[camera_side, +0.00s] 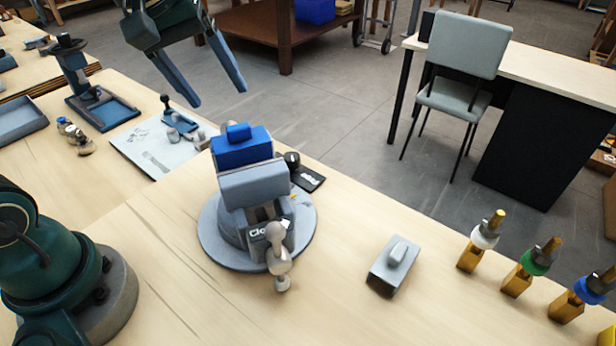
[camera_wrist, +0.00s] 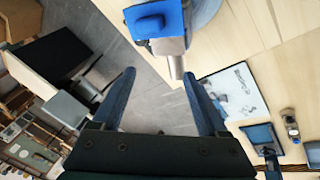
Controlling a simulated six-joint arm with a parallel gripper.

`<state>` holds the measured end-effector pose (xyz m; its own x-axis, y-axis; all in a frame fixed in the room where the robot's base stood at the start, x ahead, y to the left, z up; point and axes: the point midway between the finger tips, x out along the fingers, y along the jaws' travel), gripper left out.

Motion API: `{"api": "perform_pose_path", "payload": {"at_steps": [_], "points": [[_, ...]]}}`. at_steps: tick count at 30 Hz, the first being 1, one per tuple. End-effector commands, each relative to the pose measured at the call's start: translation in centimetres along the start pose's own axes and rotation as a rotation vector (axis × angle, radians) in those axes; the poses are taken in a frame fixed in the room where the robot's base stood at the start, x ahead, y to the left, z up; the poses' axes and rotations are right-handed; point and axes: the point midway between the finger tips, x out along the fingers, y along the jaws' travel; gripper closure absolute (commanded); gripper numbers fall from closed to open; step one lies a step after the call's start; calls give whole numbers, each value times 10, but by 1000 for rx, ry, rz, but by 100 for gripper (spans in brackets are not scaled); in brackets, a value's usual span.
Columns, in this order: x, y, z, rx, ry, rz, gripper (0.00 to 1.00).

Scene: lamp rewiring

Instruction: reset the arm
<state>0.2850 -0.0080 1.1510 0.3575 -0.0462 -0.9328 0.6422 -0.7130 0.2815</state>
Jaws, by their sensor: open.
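My gripper (camera_side: 218,97) hangs in the air at the top of the side view, above and behind the vise, with its two blue fingers spread apart. Nothing is between them. The fingers also show spread in the wrist view (camera_wrist: 159,73). The vise (camera_side: 252,186), grey and blue on a round grey base, stands on the light wooden bench below, apart from my gripper. Its blue part (camera_wrist: 156,19) shows at the top of the wrist view, beyond the fingertips.
A grey block with a knob (camera_side: 396,262) sits right of the vise. Several brass posts with coloured rings (camera_side: 520,270) line the right edge. A printed sheet (camera_side: 160,148), a blue stand (camera_side: 103,111) and a tray (camera_side: 20,121) lie left. A chair (camera_side: 458,100) stands behind.

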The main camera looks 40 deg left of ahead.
Motion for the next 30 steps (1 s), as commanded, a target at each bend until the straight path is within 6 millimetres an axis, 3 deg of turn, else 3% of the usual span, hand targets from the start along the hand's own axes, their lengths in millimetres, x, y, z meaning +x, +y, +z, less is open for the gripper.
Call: {"api": "perform_pose_path", "payload": {"at_steps": [3,7,15,19,30], "points": [[-20,-4,30,143,49,31,23],[-31,-17,62,310,96,51,23],[-24,-56,110,641,153,43,23],[-11,-70,119,747,130,6,23],[-12,-68,117,780,137,5,23]]}}
